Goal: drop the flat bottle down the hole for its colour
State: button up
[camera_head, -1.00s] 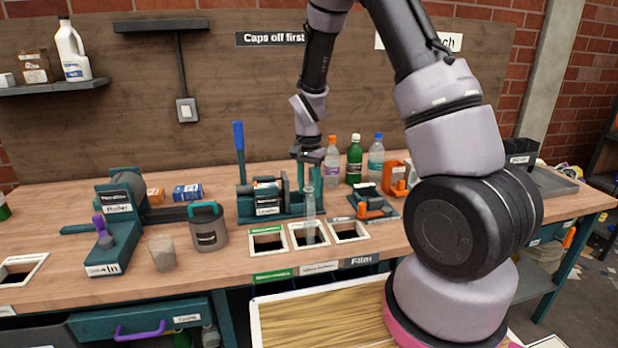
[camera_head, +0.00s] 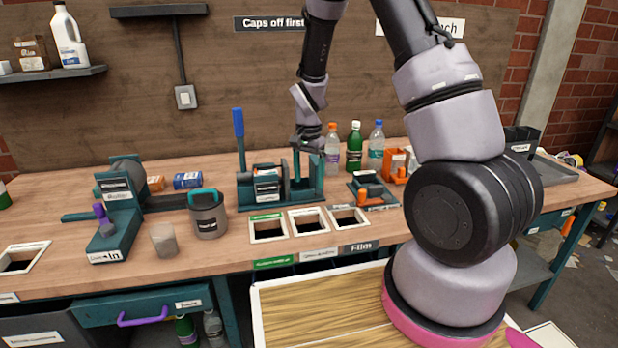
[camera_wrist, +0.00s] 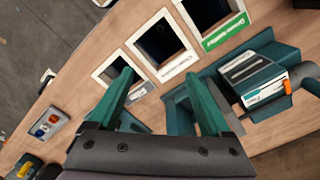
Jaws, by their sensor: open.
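My gripper (camera_head: 308,146) is open and empty above the bench, behind the row of three framed holes. In the wrist view its two green fingers (camera_wrist: 163,88) are spread apart with nothing between them. The left hole (camera_head: 268,241) has a green label. The middle hole (camera_head: 312,234) has a pale label and also shows in the wrist view (camera_wrist: 178,69). The right hole (camera_head: 352,229) stands beside a grey "Film" label. The flat bottle is not visible in either view; the holes look dark inside.
A teal press with a blue lever (camera_head: 239,130) stands behind the holes. Three capped bottles (camera_head: 354,150) stand at the back. A grey mug (camera_head: 208,217) and a cloudy cup (camera_head: 164,241) are to the left. An orange-and-teal device (camera_head: 372,190) sits right.

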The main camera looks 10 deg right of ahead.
notch_tip(320, 180, up, 10)
jog(key=shift+r, duration=0.25)
jog(key=shift+r, duration=0.1)
dwell(0.5)
jog(key=s+d+r+n+t+y, duration=0.1)
jog(key=s+d+r+n+t, duration=0.1)
jog(key=s+r, duration=0.9)
jog(key=s+d+r+n+t+y, duration=0.1)
jog(key=s+r+t, duration=0.4)
jog(key=s+r, duration=0.6)
jog(key=d+n, duration=0.1)
jog(key=d, duration=0.1)
jog(key=shift+s+d+r+n, duration=0.2)
jog(key=shift+d+r+n, duration=0.1)
jog(key=shift+d+r, duration=0.1)
